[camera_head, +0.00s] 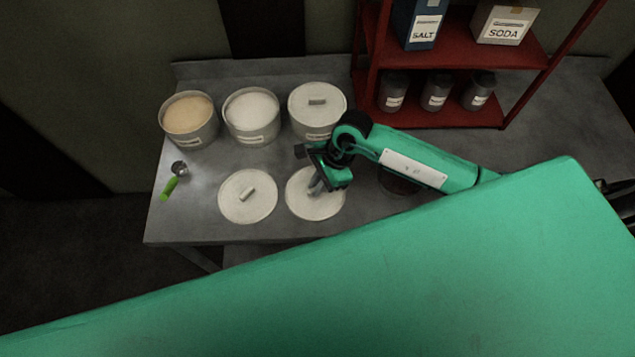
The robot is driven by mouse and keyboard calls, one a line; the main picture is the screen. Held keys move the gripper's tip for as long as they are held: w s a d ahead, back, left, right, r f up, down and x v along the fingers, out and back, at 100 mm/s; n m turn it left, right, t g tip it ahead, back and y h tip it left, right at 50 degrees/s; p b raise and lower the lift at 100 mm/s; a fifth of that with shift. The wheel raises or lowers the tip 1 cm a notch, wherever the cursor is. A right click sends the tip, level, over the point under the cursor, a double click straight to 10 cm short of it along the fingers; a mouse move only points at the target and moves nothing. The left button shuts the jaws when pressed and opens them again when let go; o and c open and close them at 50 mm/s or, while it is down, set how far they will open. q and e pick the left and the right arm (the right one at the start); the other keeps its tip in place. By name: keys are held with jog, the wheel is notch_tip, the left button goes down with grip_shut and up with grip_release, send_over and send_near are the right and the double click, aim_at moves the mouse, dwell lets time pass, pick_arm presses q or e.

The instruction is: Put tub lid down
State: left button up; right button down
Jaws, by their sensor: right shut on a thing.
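A round pale tub lid (318,207) is at the front of the grey table, under my right gripper (317,184). The gripper is shut on the lid's handle, which it mostly hides. I cannot tell whether this lid touches the table. A second pale lid (247,196) with a bar handle lies flat on the table to its left. Behind them stand two open tubs, one with tan contents (188,115) and one with white contents (251,112). A third tub (317,105) has its lid on. My left gripper is not in view.
A green-handled scoop (172,184) lies near the table's left edge. A red shelf (440,118) at the back right holds a salt box (418,25), a soda box (505,22) and small dark jars (436,92). The grey table (200,220) is bare at its front left.

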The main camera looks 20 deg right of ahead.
jog(key=c, duration=1.5)
grip_release()
jog(key=b+v, duration=0.2)
jog(key=v, duration=1)
jog(key=shift+b, duration=0.3)
jog(key=shift+s+r, duration=0.1)
